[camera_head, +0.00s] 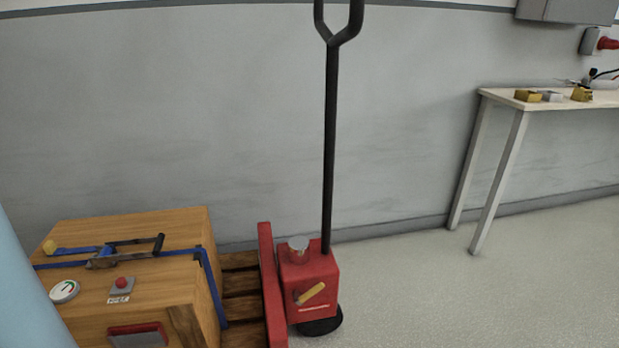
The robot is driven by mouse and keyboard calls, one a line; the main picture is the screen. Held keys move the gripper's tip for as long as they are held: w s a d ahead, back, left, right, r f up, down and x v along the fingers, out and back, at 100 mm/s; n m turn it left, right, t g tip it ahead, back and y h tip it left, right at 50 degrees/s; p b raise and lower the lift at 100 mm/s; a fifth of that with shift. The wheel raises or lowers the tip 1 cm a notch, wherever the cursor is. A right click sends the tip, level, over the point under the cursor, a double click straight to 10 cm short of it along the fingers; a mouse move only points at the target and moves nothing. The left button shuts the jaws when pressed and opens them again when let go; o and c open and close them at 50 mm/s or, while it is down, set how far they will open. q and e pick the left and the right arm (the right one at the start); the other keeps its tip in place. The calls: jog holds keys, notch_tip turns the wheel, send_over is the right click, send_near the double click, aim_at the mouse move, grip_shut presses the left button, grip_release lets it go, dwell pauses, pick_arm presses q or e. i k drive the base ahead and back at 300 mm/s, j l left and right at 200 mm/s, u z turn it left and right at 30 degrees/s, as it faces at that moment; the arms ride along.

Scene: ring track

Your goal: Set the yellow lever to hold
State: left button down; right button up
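The yellow lever (312,292) is on the front face of the red pump housing (322,268) of a pallet jack. It is tilted, with its right end higher than its left. A small orange-red strip shows just below it; I cannot read any marking for the hold position. The jack's black handle (329,140) rises from the housing to a forked grip at the top. Neither of my grippers is in view, so nothing is seen touching the lever.
A white table (550,104) with small blocks stands at the right. The floor (440,300) right of the jack is clear.

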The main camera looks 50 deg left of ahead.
aim_at(299, 299)
jog(key=i+l+u, duration=0.25)
jog(key=u, duration=0.15)
jog(key=i+l+u, duration=0.65)
jog(key=l+u, duration=0.2)
jog(key=i+l+u, duration=0.15)
jog(key=l+u, duration=0.25)
jog(key=l, duration=0.2)
